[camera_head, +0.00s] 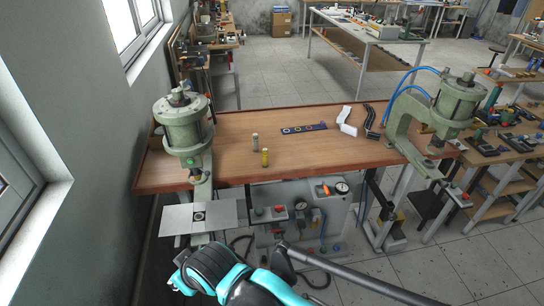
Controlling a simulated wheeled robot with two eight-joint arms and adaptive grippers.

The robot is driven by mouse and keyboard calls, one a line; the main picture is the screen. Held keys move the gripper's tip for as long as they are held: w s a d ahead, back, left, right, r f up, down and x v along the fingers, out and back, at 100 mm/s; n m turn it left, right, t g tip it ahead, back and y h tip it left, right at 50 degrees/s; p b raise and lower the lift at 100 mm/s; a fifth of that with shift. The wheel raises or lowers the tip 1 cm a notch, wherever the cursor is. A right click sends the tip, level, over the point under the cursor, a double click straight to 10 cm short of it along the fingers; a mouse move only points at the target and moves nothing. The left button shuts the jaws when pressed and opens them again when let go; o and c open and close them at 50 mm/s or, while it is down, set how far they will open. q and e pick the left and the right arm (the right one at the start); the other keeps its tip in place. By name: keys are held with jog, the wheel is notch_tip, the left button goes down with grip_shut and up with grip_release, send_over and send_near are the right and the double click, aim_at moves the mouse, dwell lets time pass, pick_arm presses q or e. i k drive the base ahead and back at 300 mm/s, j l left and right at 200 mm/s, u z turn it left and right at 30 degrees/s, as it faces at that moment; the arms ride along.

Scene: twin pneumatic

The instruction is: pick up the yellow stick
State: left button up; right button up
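The yellow stick (265,157) is a short upright cylinder near the front edge of the wooden workbench (226,155), left of its middle. A second, pale grey-beige stick (254,140) stands upright just behind it and slightly left, apart from it. Teal and black links of my own arm show at the bottom centre, in front of and below the bench. I see no gripper fingers on them. Neither gripper can be made out in this view, and nothing touches the yellow stick.
A green press (184,130) stands at the bench's left end, with a metal plate (174,219) below. Another green press (455,103) is at the right end. A dark blue strip with holes (304,129) and white (346,120) and black (370,120) parts lie further back. Bench right of the sticks is clear.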

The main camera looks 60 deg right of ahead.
aim_at(264, 151)
jog(key=z, duration=1.8)
